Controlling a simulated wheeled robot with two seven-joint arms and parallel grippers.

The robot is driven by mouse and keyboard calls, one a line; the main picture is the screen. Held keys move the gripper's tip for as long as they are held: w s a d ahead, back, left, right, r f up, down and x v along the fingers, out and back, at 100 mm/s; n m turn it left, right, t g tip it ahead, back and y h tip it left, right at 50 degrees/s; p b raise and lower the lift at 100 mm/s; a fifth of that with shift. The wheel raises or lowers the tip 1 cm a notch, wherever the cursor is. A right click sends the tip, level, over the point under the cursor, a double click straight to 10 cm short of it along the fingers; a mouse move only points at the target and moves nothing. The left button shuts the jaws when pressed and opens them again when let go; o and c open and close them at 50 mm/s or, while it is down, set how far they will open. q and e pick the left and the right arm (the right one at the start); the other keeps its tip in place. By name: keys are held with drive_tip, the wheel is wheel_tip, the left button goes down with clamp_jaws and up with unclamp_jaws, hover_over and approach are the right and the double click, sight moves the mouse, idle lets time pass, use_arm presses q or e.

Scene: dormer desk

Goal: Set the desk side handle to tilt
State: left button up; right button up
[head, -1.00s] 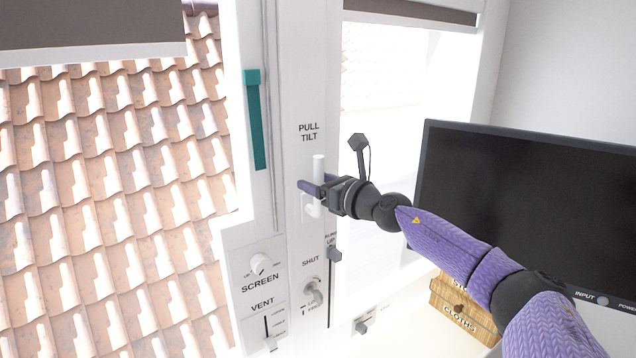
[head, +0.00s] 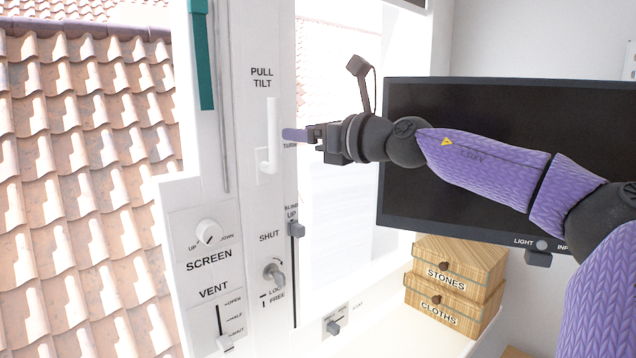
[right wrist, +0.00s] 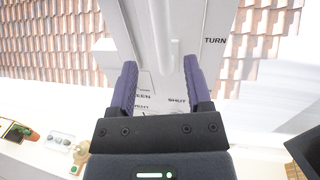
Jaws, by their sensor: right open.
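The white side handle (head: 272,138) is on the window post, with its grip pointing straight up below the words PULL TILT. The word SHUT is lower on the post, and TURN is to the right of the handle. My right gripper (head: 296,135) is just right of the handle, apart from it, with nothing held. In the right wrist view the open right gripper (right wrist: 160,70) has its two purple fingers spread, and the white handle (right wrist: 165,35) lies beyond the fingertips. My left gripper is not in view.
Near the handle are a SCREEN knob (head: 208,232), a VENT slider (head: 225,343), a lock knob (head: 274,272) and a blind slider (head: 296,229). A dark monitor (head: 440,200) stands behind my right arm. Wooden boxes (head: 455,265) sit below it.

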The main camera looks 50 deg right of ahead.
drive_tip(key=shift+s+d+r, duration=0.1)
drive_tip(key=shift+s+d, duration=0.05)
drive_tip(key=shift+s, duration=1)
